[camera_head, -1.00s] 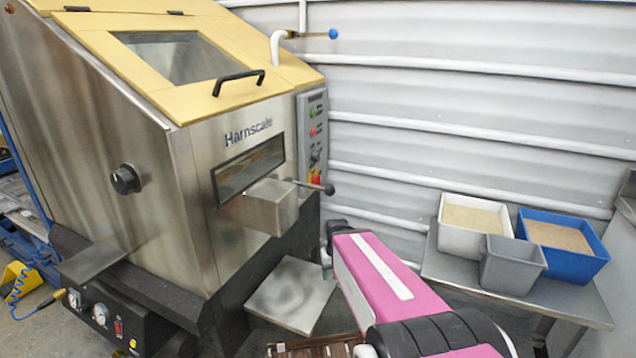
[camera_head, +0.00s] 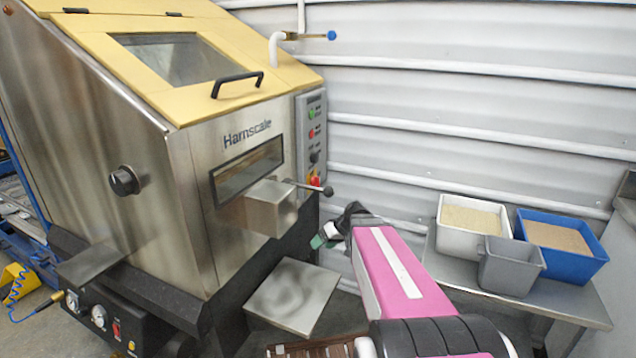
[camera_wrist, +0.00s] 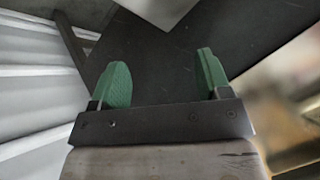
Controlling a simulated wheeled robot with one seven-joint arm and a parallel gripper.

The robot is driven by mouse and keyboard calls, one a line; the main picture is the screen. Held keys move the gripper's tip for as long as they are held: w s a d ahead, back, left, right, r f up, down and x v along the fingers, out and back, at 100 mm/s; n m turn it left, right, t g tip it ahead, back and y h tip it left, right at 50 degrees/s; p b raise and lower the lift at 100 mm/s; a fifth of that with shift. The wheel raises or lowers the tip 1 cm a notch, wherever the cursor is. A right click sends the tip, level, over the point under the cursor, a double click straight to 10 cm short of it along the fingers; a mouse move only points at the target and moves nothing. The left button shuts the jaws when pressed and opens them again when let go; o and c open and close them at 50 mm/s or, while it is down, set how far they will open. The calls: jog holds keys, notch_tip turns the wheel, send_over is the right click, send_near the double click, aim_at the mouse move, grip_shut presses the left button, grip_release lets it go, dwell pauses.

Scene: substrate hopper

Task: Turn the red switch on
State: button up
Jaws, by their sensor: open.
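A small red rocker-like switch (camera_head: 116,329) sits on the black lower panel at the front left, beside the gauges. Its on or off position is too small to tell. A red knob on yellow (camera_head: 315,180) and a red button (camera_head: 311,134) are on the grey control panel (camera_head: 299,145) at the machine's right. My gripper (camera_head: 325,236) is right of the hopper's spout, below the control panel and apart from the switch. In the wrist view my gripper (camera_wrist: 161,76) has its green fingers spread, with nothing between them. No switch shows in that view.
The steel hopper machine (camera_head: 190,230) fills the left. A lever with a dark ball (camera_head: 327,190) and a box-shaped spout (camera_head: 270,208) stick out near my gripper. A tilted metal plate (camera_head: 292,295) lies below. Tubs (camera_head: 510,265) stand on a side table at right.

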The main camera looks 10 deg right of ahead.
jog(key=w+d+r+n+t+y, duration=0.3)
jog(key=w+r+y, duration=0.1)
jog(key=w+r, duration=0.35)
jog(key=n+t+y, duration=0.3)
jog(key=t, duration=0.2)
send_near(318, 181)
jog(key=x, duration=1)
jog(key=shift+w, duration=0.3)
jog(key=shift+f, duration=0.1)
jog(key=c, duration=0.9)
